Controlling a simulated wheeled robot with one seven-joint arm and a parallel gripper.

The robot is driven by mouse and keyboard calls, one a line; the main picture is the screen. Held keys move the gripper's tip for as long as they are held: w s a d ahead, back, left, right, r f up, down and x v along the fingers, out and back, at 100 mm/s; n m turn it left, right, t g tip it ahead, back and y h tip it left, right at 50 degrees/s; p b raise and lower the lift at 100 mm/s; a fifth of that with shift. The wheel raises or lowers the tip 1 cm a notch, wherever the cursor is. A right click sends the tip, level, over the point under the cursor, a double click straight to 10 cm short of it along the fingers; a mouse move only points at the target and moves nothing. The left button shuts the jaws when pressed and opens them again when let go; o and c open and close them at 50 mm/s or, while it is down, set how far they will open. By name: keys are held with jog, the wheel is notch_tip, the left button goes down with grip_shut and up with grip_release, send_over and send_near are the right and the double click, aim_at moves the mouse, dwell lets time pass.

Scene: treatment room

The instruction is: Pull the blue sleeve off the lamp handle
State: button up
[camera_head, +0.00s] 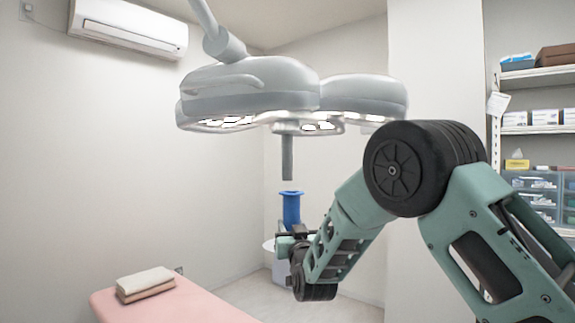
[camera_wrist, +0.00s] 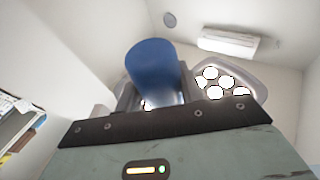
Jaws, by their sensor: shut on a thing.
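The blue sleeve (camera_head: 291,208) is a flanged tube, roughly upright, in my gripper (camera_head: 290,231). My gripper is shut on its lower part. The grey lamp handle (camera_head: 287,158) hangs bare under the surgical lamp (camera_head: 250,90). In the head view a small gap shows between the handle's lower end and the sleeve's top rim, so the two look apart. In the wrist view the sleeve (camera_wrist: 153,70) rises between the fingers, and the lit lamp head (camera_wrist: 226,84) is behind it. The handle cannot be made out there.
A pink treatment bed (camera_head: 175,303) with folded towels (camera_head: 146,282) is at the lower left. Shelves (camera_head: 540,130) with boxes are at the right. An air conditioner (camera_head: 130,27) is high on the wall.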

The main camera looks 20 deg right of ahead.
jog(key=shift+s+b, duration=0.9)
jog(key=shift+s, duration=1.25)
jog(key=shift+f, duration=0.1)
